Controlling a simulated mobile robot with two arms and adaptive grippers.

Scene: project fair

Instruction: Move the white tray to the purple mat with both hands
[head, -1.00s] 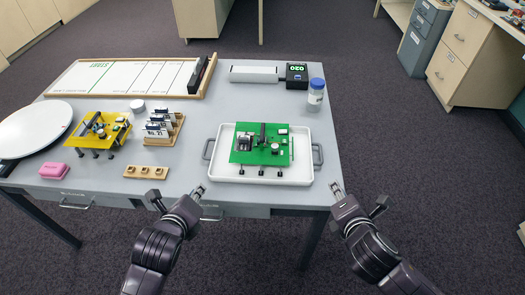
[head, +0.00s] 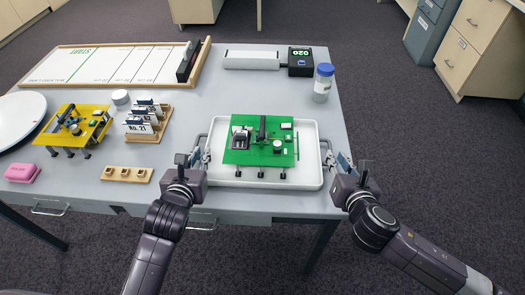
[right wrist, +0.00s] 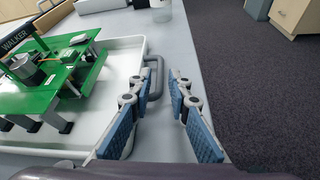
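The white tray (head: 312,165) lies on the grey table near its front right corner, with a green circuit board (head: 246,148) on legs standing in it. My left gripper (head: 197,157) is open at the tray's left handle (head: 201,139). My right gripper (head: 345,160) is open at the right side of the tray. In the right wrist view, the grey right handle (right wrist: 157,76) shows between the spread blue-padded fingers (right wrist: 160,88), near their tips. I cannot tell whether either gripper touches a handle. No purple mat shows in these views.
A yellow board (head: 85,118), a card holder (head: 150,128), a wooden block with pegs (head: 127,174) and a pink block (head: 22,173) stand left of the tray. A lidded jar (head: 322,85) and a display box (head: 300,62) are behind it.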

